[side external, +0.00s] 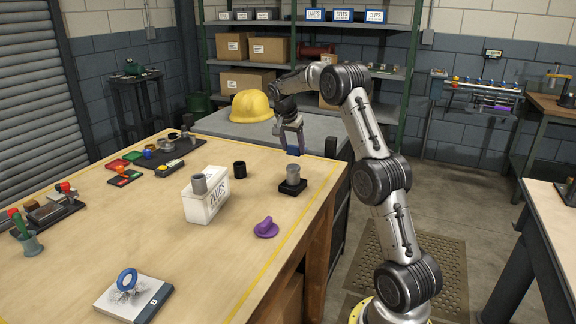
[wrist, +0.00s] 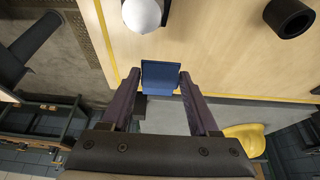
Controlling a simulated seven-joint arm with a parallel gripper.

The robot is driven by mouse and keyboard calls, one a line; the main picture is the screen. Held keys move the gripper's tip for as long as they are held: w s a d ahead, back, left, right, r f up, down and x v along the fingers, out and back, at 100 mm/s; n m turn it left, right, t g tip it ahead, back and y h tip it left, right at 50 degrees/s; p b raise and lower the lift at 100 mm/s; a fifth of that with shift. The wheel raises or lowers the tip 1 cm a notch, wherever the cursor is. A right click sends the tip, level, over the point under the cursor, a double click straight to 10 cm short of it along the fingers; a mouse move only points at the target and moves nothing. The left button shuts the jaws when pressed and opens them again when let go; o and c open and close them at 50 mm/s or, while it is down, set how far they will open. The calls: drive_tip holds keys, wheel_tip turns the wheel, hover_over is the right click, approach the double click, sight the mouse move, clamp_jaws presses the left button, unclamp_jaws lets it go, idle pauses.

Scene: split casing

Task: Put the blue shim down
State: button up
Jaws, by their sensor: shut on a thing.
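The blue shim (side external: 293,151) is a small dark blue block held between the fingertips of my gripper (side external: 290,137). In the wrist view the blue shim (wrist: 160,77) shows as a blue rectangle between the two fingers of my gripper (wrist: 160,85). The shim is in the air near the far right edge of the wooden table (side external: 230,265). A grey cylinder (side external: 293,172) stands on a black square base (side external: 292,188) just in front of it. How high the shim is above the surface is hard to tell.
A black ring (side external: 240,169), a white PLUGS box (side external: 207,207) holding a grey cylinder, and a purple part (side external: 266,228) stand nearby. A yellow hard hat (side external: 251,106) rests on the grey bench behind. The table's front right is mostly clear.

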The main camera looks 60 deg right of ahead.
drive_tip(key=w+d+f, duration=0.1)
drive_tip(key=f, duration=0.1)
drive_tip(key=w+d+f, duration=0.1)
drive_tip(key=f, duration=0.1)
drive_tip(key=w+d+f, duration=0.1)
drive_tip(key=f, duration=0.1)
drive_tip(key=shift+w+d+f, duration=0.15)
drive_tip(key=shift+w+d, duration=0.15)
drive_tip(key=shift+d, duration=0.1)
drive_tip(key=shift+f, duration=1.35)
drive_tip(key=shift+f, duration=0.15)
drive_tip(key=o, duration=1.3)
drive_tip(key=shift+o, duration=0.2)
